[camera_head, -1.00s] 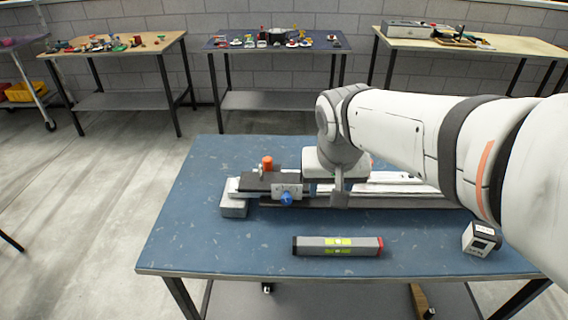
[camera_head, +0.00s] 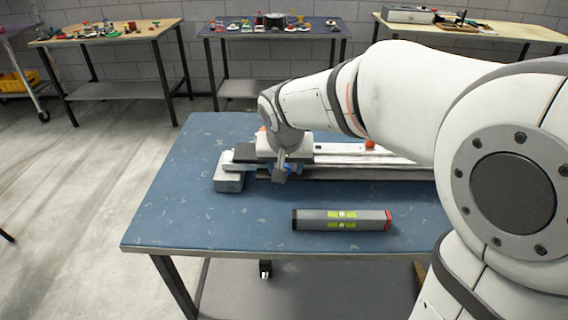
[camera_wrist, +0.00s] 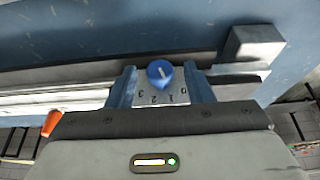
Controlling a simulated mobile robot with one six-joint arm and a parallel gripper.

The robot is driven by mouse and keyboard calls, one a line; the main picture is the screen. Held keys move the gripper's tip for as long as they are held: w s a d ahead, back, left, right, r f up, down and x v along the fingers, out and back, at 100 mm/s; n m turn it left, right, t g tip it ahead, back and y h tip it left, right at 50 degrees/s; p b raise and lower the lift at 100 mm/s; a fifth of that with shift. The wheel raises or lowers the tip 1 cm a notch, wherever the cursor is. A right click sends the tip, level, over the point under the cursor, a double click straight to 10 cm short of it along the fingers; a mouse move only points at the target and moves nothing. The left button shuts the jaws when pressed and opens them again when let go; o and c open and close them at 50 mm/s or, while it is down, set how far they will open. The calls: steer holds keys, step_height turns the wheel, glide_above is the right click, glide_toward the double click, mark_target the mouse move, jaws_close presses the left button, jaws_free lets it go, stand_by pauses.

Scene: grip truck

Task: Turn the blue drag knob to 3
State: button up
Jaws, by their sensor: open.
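The blue drag knob (camera_wrist: 159,72) is round with a white line and sits on a pale dial plate (camera_wrist: 158,97) marked 3, 2, 1 and 0 from left to right. The line is short, and I cannot tell for sure which number it points to. My gripper (camera_wrist: 160,67) is open, with one finger on each side of the knob and a gap showing at both sides. In the head view my gripper (camera_head: 281,174) is over the left end of the long rail device (camera_head: 350,172), and my wrist hides most of the knob and dial.
A grey and red spirit level (camera_head: 342,220) lies at the front of the blue table (camera_head: 190,210). A grey end block (camera_head: 229,182) is left of my gripper. An orange knob (camera_wrist: 51,122) shows at lower left in the wrist view. Other tables stand behind.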

steer(key=shift+f, duration=0.15)
steer(key=shift+c, duration=0.4)
steer(key=c, duration=0.9)
